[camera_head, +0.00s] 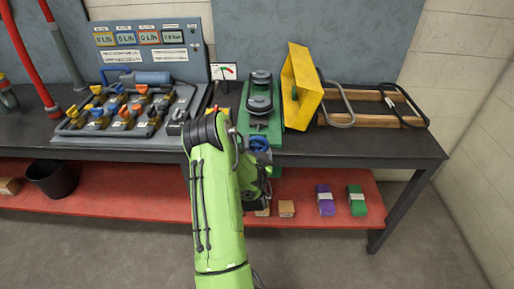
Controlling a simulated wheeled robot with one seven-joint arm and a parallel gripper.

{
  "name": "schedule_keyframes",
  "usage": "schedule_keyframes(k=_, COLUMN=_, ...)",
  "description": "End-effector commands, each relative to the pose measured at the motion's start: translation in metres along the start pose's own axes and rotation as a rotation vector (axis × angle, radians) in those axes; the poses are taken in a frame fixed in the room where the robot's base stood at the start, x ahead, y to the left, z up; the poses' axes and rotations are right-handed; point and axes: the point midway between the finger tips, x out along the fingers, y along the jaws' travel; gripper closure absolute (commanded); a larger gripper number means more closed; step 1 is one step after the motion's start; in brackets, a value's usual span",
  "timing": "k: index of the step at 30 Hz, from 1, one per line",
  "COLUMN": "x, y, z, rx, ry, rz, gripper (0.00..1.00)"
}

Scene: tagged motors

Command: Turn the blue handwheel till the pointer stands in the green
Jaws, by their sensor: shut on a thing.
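The blue handwheel (259,143) shows just right of my green arm, at the front edge of the bench below a green stand. My gripper (262,156) is at the handwheel and shut on it; its fingertips are mostly hidden behind my arm. A small white gauge (223,71) with red and green marks stands behind, left of the green stand (262,115). Its pointer is too small to read for sure. The stand carries dark round parts (261,91).
A valve panel (150,47) with blue and yellow valves is at the left. A yellow tilted guard (303,86) and a wooden rack (368,106) stand right of the green stand. A red lower shelf (120,204) holds small boxes and a black bin (52,178).

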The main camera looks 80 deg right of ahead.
Motion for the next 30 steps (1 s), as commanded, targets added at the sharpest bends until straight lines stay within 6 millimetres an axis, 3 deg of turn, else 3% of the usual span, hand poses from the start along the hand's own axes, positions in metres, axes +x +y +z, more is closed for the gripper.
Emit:
schedule_keyframes(k=21, x=0.0004, y=-0.0008, z=-0.0002, rx=0.089, ry=0.001, rz=-0.001, gripper=0.50)
schedule_keyframes(k=22, x=0.0003, y=-0.0008, z=-0.0001, rx=0.089, ry=0.000, rz=-0.001, gripper=0.15)
schedule_keyframes(k=25, x=0.0003, y=-0.0004, z=0.0001, rx=0.088, ry=0.000, rz=0.000, gripper=0.00)
schedule_keyframes(k=30, x=-0.0001, y=0.0010, z=0.0006, rx=0.086, ry=-0.002, rz=0.004, gripper=0.00)
